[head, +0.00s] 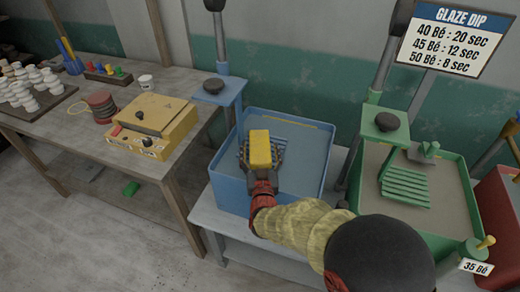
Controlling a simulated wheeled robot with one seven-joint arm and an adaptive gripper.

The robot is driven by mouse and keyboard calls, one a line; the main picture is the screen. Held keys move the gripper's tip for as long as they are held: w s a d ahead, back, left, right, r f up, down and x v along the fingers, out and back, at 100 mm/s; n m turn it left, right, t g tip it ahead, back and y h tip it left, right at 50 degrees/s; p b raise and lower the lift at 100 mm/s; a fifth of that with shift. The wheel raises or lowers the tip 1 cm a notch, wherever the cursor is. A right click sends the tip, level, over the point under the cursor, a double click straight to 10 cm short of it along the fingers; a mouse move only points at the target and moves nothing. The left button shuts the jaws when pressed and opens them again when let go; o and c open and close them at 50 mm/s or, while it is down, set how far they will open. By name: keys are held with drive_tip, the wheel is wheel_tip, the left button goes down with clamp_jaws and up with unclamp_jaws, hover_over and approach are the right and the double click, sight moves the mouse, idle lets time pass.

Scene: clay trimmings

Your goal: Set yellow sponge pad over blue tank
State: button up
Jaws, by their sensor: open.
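The yellow sponge pad (260,148) is a small yellow block over the blue slatted rack inside the blue tank (225,190). My gripper (262,152) reaches in over the tank from the front, open, with one dark finger on each side of the pad. I cannot tell whether the fingers touch the pad. The gripper and pad hide part of the rack, so I cannot see whether the pad rests on it. Grey liquid or a grey surface shows around the rack.
A green tank (455,205) with a green slatted rack stands to the right, with a red tank (500,215) beyond it. A wooden table (75,125) at left holds a yellow box (150,125), a cup and several white pieces. A glaze sign (450,40) hangs above.

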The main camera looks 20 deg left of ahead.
drive_tip(key=p+v, duration=0.3)
drive_tip(key=v, duration=0.9)
drive_tip(key=shift+r, duration=0.1)
drive_tip(key=w+d+r+m+g+h, duration=0.1)
drive_tip(key=d+r+g, duration=0.2)
drive_tip(key=d+r, duration=0.3)
drive_tip(key=w+d+r+g, duration=0.2)
drive_tip(key=d+r+g, duration=0.1)
drive_tip(key=d+r, duration=0.3)
drive_tip(key=s+d+r+m+g+h, duration=0.2)
drive_tip(key=s+d+r+g+h, duration=0.1)
drive_tip(key=s+d, duration=1.7)
drive_tip(key=s+g+h, duration=0.1)
drive_tip(key=s+g, duration=0.1)
drive_tip(key=shift+d+r+m+g+h, duration=0.2)
drive_tip(key=shift+d+m+g+h, duration=0.1)
drive_tip(key=shift+a, duration=0.15)
